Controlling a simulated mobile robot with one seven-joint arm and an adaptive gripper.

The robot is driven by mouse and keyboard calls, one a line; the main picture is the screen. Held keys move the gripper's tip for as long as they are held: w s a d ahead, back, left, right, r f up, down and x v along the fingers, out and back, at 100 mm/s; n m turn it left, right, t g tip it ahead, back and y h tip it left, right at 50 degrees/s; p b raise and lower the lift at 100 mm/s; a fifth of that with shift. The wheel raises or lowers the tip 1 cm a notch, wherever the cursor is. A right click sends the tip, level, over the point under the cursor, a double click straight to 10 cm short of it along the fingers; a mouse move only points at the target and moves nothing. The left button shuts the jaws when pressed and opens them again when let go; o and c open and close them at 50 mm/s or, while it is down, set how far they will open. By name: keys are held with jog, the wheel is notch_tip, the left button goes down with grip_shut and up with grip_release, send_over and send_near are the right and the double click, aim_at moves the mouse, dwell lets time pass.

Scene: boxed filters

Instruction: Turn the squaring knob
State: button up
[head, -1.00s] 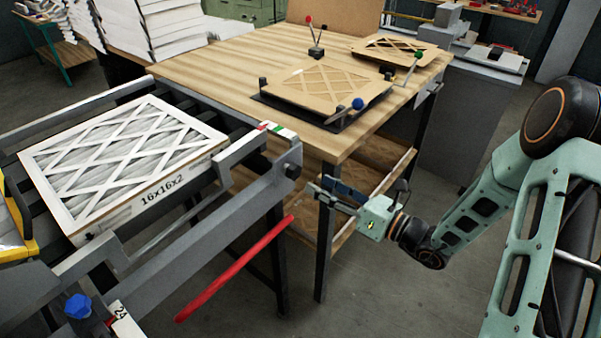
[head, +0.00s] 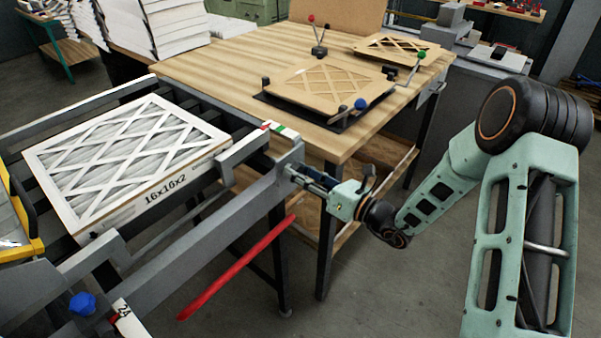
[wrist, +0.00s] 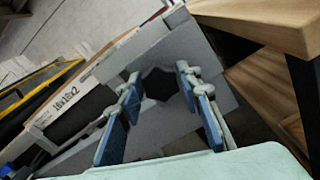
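The squaring knob appears to be the dark, many-sided knob (wrist: 159,85) on the grey end face of the conveyor frame. It shows in the wrist view between my two blue-padded fingers. My gripper (wrist: 160,78) is open, one finger on each side of the knob with gaps to both. In the head view my gripper (head: 296,172) is at the frame's right end, and its fingers hide the knob. I cannot tell how far the fingertips reach around the knob. A boxed filter (head: 130,155) marked 16x16x2 lies on the rollers; its side also shows in the wrist view (wrist: 72,92).
A red bar (head: 238,268) slants below the frame. The wooden table (head: 215,68) stands just behind my gripper and bears a cardboard filter frame (head: 325,85) on a black fixture. A blue knob (head: 82,304) sits at the frame's near end. Open floor lies at right.

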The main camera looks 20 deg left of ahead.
jog(key=c, duration=0.6)
jog(key=shift+c, duration=0.2)
jog(key=shift+f+n+b, duration=0.1)
jog(key=shift+n+b, duration=0.3)
jog(key=shift+b, duration=0.05)
jog(key=n+b, duration=1)
jog(key=b, duration=0.5)
jog(key=n+b, duration=1.1)
jog(key=b, duration=0.4)
jog(key=shift+s+f, duration=0.15)
jog(key=shift+n, duration=0.3)
jog(key=o, duration=1.2)
jog(key=shift+c, duration=0.2)
